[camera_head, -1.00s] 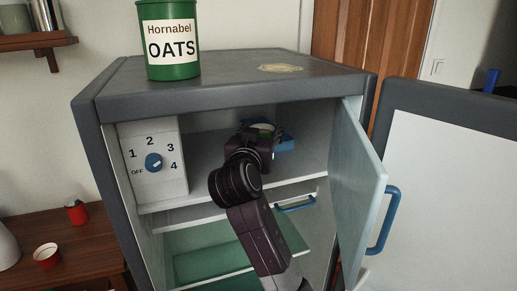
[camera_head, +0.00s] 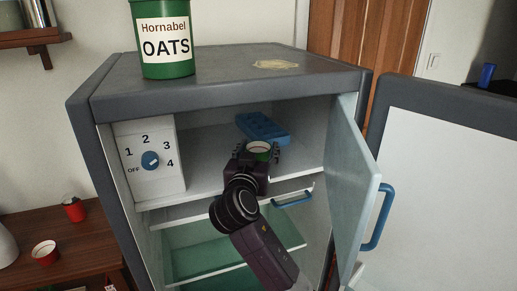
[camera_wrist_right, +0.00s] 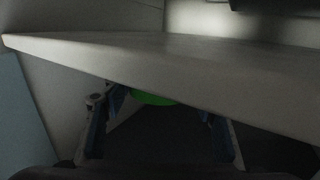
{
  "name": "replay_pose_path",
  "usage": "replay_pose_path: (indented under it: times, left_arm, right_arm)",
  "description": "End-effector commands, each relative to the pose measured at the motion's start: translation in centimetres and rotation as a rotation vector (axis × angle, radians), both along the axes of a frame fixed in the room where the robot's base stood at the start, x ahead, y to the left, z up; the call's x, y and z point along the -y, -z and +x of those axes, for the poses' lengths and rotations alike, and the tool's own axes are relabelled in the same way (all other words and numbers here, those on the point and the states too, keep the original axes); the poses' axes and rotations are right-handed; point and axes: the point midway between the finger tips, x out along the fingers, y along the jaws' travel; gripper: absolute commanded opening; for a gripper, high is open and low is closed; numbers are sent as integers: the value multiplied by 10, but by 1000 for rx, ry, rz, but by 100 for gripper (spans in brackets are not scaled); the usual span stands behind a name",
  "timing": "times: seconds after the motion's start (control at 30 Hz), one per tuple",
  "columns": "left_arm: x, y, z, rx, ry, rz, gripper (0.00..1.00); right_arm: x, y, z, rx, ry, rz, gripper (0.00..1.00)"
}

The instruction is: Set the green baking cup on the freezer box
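The green baking cup (camera_head: 259,147) shows its rim between the fingers of my right gripper (camera_head: 258,154), at the mouth of the freezer box (camera_head: 205,148). The right fingers are on both sides of the cup and hold it. In the right wrist view a strip of the green cup (camera_wrist_right: 153,99) shows between the blue-padded fingers (camera_wrist_right: 160,120); a pale slab hides the rest. The freezer box is the open white compartment at the top of the fridge. The exact gap between cup and freezer floor cannot be told. My left gripper is not in view.
A blue ice tray (camera_head: 262,127) lies behind the cup in the freezer box. The freezer door (camera_head: 352,175) stands open at right. A dial panel (camera_head: 149,160) is at left. An oats canister (camera_head: 165,40) stands on the fridge top (camera_head: 225,68), whose right part is mostly clear.

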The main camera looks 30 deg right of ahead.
Motion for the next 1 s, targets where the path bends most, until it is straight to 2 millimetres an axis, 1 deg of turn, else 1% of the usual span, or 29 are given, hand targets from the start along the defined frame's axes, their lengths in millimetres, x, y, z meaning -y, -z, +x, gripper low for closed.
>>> replay_pose_path:
  times: [0.03, 0.1, 0.33, 0.43, 0.47, 0.57, 0.8, 1.0]
  left_arm:
    - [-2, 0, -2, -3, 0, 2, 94]
    - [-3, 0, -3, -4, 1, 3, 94]
    - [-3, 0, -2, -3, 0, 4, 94]
    - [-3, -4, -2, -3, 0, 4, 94]
    - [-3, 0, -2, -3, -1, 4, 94]
    - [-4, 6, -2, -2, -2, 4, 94]
    - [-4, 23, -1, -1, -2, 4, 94]
    - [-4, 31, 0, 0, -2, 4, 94]
  right_arm:
    - [0, 0, 0, 0, 0, 0, 62]
    - [0, 0, 0, 0, 0, 0, 66]
    - [0, -1, 0, 0, 0, 0, 66]
    - [0, -4, 0, 1, 1, -1, 66]
    - [-3, -1, -2, 1, -1, 1, 66]
    - [-13, 0, -12, 2, -2, 2, 66]
    - [-50, -2, -50, 2, -4, 5, 66]
    - [-74, -5, -75, 1, -3, 3, 66]
